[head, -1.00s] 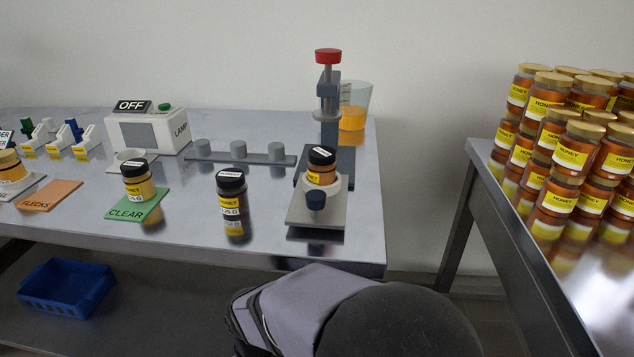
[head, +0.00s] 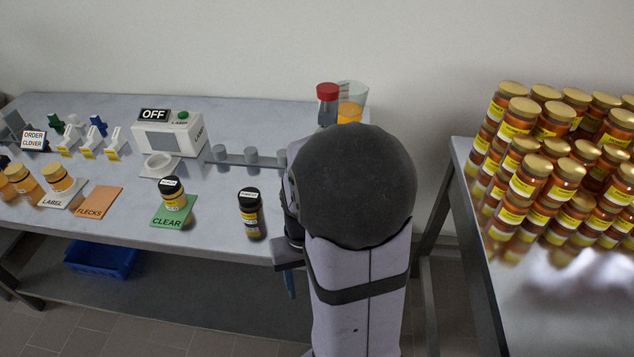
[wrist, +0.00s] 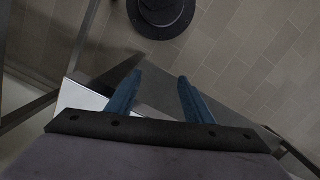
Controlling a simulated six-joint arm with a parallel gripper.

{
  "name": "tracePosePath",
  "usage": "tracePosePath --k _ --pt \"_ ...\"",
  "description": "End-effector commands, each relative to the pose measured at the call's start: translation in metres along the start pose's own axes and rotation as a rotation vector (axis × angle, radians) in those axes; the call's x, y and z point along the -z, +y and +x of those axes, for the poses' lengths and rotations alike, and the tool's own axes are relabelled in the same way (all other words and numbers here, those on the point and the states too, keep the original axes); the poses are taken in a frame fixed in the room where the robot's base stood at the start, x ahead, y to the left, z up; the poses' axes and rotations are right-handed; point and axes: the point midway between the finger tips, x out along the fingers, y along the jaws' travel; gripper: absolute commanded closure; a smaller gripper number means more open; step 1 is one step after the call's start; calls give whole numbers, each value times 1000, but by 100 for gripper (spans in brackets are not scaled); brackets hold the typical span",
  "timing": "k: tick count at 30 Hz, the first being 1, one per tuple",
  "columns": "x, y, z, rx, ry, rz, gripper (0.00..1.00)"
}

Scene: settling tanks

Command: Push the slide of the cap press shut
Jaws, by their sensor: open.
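The cap press (head: 327,112) stands at the right end of the steel table, and its red knob (head: 327,91) and upper column show in the head view. Its lower part, the slide and the jar on it are hidden behind my arm. My gripper (wrist: 159,77) is open and empty, with two blue fingers apart in the wrist view. In the head view one blue finger shows below the table's front edge, at the press's end. The wrist view shows floor between and beyond the fingers, not the slide.
A dark-lidded jar (head: 250,213) stands on the table just left of my arm. Another jar (head: 171,192) is on the green CLEAR mat (head: 170,220). The lamp box (head: 168,135) reads OFF. Tiled floor lies below.

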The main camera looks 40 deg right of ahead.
Motion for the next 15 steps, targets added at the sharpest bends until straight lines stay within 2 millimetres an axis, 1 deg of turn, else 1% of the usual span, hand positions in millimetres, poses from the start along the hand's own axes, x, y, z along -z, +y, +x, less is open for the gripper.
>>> tracePosePath --k 1,5,6,8,9,11,12,13,14,15 --pt "4 6 -30 2 2 23 53" --pt "22 21 -69 7 13 78 53" --pt "28 26 -82 8 18 96 53" --pt "40 34 -100 10 28 126 53" --pt "49 40 -112 11 35 146 53" --pt "67 49 -131 11 55 182 53" --pt "82 52 -133 11 70 200 53" --pt "92 52 -134 11 83 210 53" --pt "101 53 -139 11 98 222 53" --pt "111 55 -149 11 117 238 53"
